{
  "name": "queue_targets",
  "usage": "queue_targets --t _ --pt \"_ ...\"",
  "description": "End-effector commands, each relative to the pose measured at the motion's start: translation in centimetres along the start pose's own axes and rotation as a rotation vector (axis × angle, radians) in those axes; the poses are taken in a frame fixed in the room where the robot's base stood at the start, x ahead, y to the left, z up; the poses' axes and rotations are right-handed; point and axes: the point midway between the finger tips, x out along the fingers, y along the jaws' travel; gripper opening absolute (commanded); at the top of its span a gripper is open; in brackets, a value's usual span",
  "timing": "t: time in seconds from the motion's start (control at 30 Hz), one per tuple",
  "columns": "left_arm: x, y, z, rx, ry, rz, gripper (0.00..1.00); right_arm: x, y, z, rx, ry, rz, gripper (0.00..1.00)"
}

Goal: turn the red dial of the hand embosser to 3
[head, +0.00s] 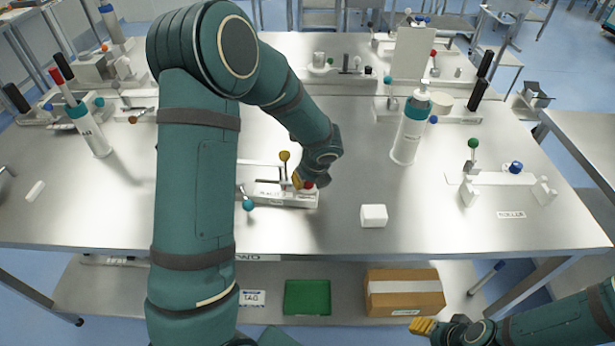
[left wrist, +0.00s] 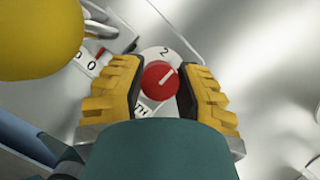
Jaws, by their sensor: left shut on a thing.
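The hand embosser (head: 272,191) is a white device near the middle of the table's front half, with a yellow ball knob (head: 285,156) on a stalk and a teal ball (head: 248,205) at its left. Its red dial (head: 308,185) is at the right end. In the left wrist view the red dial (left wrist: 160,80) has a white line pointing to the upper right, and a "2" is printed above it. My left gripper (left wrist: 158,92) is shut on the dial, one yellow finger on each side. My right gripper (head: 424,326) is away at the lower right, its opening unclear.
The yellow ball is close to the left fingers in the wrist view (left wrist: 40,35). A white block (head: 374,216) lies right of the embosser. A white bottle (head: 408,135) stands behind it. A green tray (head: 307,297) and a cardboard box (head: 404,291) are on the lower shelf.

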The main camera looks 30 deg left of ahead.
Motion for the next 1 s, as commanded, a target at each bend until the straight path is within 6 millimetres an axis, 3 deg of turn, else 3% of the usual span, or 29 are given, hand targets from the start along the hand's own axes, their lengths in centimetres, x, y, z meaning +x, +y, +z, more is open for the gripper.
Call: queue_targets --t 0.5,1.0 --pt "0.1 0.2 -0.1 0.385 0.005 -0.155 0.0 -1.2 -0.4 -0.6 0.003 0.011 0.001 0.47" --pt "0.1 0.1 -0.2 0.513 0.004 -0.21 0.0 -1.7 -0.6 -0.6 0.003 0.01 -0.001 0.47"
